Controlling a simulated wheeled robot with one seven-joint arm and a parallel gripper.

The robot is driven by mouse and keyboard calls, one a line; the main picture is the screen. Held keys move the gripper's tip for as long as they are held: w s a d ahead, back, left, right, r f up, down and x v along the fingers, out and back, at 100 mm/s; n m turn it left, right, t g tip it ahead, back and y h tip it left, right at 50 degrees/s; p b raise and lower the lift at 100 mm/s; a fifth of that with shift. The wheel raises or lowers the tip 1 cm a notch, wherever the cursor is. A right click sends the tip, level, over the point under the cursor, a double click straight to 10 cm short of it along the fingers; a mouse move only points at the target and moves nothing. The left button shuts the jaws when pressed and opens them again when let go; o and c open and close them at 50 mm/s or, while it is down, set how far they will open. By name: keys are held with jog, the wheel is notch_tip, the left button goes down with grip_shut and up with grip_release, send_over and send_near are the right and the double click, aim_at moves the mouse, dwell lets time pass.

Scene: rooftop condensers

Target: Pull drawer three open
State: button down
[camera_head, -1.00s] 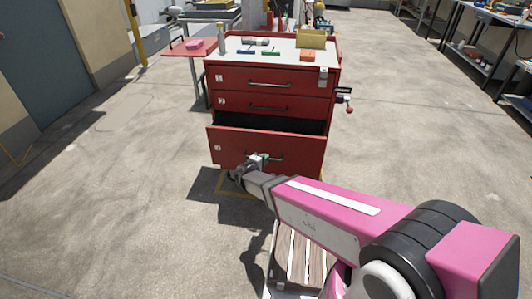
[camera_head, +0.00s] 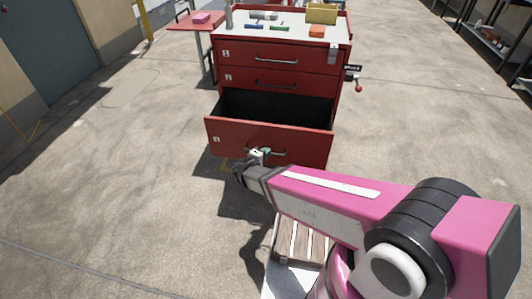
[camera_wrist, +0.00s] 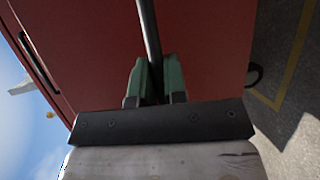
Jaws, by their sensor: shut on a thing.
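A red tool cabinet (camera_head: 340,85) stands ahead with three drawers. Drawer three (camera_head: 235,137), the lowest, is pulled well out, and its dark inside shows empty where visible. Drawer one (camera_head: 240,56) and drawer two (camera_head: 240,79) are shut. My gripper (camera_head: 262,155) is at drawer three's front, shut on its bar handle (camera_head: 279,154). In the wrist view the green fingers (camera_wrist: 156,80) close on either side of the dark handle bar (camera_wrist: 148,25), in front of the red drawer face.
The cabinet top holds a yellow bin (camera_head: 321,14), an orange block (camera_head: 317,31) and small coloured items. A red side table (camera_head: 194,22) stands at the left, and a vise-like handle (camera_head: 357,87) juts out at the right.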

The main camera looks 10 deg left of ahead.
jog(key=c, duration=1.2)
grip_release()
jog(key=v, duration=1)
jog(key=shift+s, duration=0.35)
jog(key=shift+a+r, duration=0.1)
jog(key=shift+a, duration=0.05)
